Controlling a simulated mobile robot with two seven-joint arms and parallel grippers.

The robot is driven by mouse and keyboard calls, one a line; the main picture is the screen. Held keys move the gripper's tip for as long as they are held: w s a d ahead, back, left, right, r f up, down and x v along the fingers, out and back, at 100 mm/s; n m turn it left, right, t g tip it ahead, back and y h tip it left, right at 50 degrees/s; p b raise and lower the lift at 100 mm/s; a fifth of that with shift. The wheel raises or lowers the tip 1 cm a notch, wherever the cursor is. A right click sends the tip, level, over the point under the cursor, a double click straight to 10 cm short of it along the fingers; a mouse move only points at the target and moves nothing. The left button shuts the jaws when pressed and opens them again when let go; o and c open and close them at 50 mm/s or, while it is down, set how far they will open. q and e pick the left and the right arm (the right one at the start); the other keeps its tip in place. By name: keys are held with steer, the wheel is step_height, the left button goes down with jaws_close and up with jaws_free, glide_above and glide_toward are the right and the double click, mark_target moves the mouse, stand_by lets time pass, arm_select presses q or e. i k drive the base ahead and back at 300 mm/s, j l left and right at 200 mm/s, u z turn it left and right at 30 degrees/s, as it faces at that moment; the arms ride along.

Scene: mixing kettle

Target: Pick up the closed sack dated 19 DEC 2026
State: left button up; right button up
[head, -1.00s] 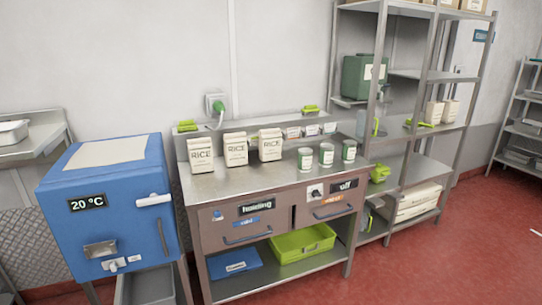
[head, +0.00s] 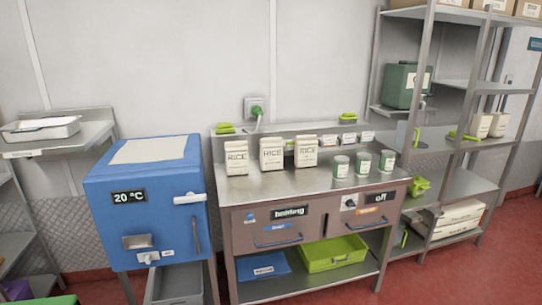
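Three white sacks marked RICE stand upright in a row on the steel counter: a left sack (head: 237,158), a middle sack (head: 272,154) and a right sack (head: 306,151). Any dates on them are too small to read, and I cannot tell which are closed. Two more pale sacks stand on the shelf rack at the right, a nearer one (head: 480,125) and one beside it (head: 499,124). Neither of my grippers shows in the head view.
The counter (head: 290,184) has free room in front of the sacks. Several green-labelled cans (head: 364,163) stand right of them. A blue 20 °C cabinet (head: 145,210) is at the left, a steel rack (head: 465,185) at the right. A green tray (head: 332,253) lies on the lower shelf.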

mark_target(271, 149)
steer(key=i+l, duration=1.1)
steer(key=l, duration=0.15)
